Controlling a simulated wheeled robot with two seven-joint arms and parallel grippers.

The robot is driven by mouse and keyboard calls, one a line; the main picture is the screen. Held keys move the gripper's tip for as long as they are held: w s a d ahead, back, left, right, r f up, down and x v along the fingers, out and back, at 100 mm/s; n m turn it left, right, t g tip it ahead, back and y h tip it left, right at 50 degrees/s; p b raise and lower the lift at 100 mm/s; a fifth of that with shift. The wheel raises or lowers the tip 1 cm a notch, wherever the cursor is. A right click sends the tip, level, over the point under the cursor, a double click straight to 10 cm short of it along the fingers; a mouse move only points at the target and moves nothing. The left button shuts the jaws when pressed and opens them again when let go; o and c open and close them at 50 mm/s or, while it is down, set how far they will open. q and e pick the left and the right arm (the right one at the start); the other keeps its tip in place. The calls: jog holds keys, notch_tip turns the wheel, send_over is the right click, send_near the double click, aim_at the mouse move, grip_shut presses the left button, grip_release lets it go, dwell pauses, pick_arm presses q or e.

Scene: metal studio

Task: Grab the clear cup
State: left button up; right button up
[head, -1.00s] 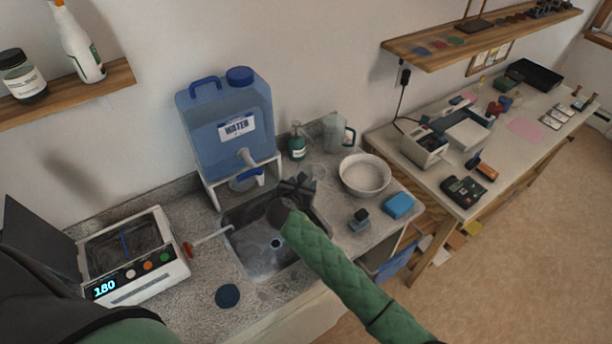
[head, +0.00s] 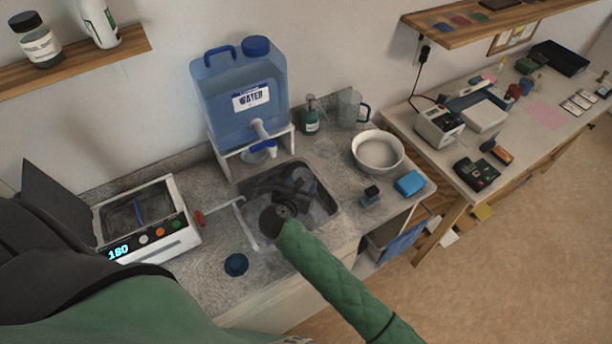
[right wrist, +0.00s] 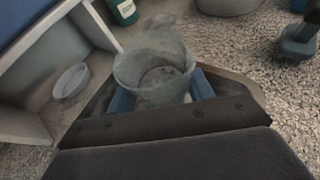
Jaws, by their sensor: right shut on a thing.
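My right gripper (head: 300,188) is over the sink, with its dark fingers pointing toward the back. In the right wrist view the clear cup (right wrist: 155,72) stands between the blue-padded fingers of the right gripper (right wrist: 160,95). The gripper is shut on the cup, whose open rim faces up and whose lower part is partly hidden by the gripper. In the head view the cup is too faint against the sink to make out surely. My left arm fills the lower left corner of the head view; its gripper is out of sight.
The blue water jug (head: 240,95) on its white stand is behind the sink (head: 325,205). A soap bottle (head: 311,115), a pitcher (head: 350,108), a white bowl (head: 377,152) and a blue sponge (head: 409,183) are to the right. A heating device (head: 150,220) is left.

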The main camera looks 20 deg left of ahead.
jog(key=s, duration=1)
dwell(1.1)
